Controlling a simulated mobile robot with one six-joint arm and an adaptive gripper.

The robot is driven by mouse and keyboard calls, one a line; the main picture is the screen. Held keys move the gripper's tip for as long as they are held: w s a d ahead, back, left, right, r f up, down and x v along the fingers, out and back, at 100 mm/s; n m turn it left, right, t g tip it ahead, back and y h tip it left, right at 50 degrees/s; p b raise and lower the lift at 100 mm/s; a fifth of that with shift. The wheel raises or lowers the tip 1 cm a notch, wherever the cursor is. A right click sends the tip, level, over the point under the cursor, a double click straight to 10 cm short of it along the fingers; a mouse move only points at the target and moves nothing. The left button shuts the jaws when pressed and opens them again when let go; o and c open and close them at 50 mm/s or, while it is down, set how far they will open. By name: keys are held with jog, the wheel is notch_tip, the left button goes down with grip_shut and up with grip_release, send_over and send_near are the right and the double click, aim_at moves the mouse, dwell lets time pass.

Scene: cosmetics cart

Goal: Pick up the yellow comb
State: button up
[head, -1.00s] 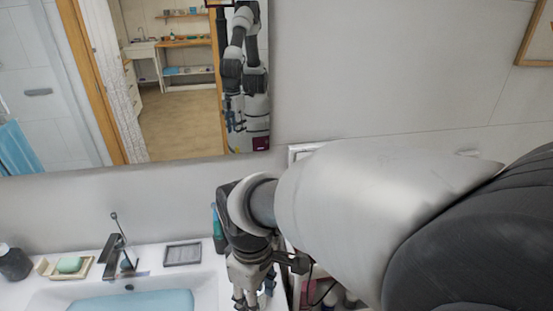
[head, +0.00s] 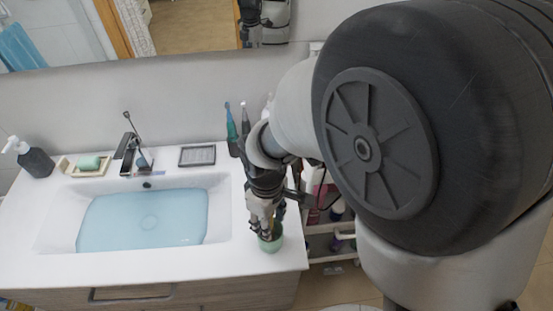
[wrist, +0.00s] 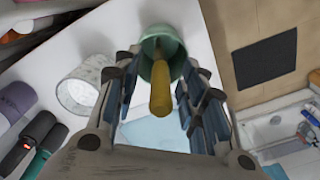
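The yellow comb (wrist: 160,92) stands in a small green cup (head: 271,241), with its yellow end pointing up toward the wrist camera. The cup also shows in the wrist view (wrist: 172,46), where its rim surrounds the comb. My gripper (wrist: 157,88) is open, with one finger on each side of the comb and a visible gap on both sides. In the head view my gripper (head: 265,222) points down just above the cup near the counter's right front corner. The comb's lower part is hidden inside the cup.
The sink (head: 140,218) with bluish water lies left of the cup. A white textured cup (wrist: 82,84) stands close by in the wrist view. Toothbrushes in a dark holder (head: 237,146) stand at the back. A cart (head: 325,240) with bottles is right of the counter.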

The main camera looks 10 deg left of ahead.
jog(key=shift+c, duration=0.4)
grip_shut()
jog(key=shift+r, duration=0.1)
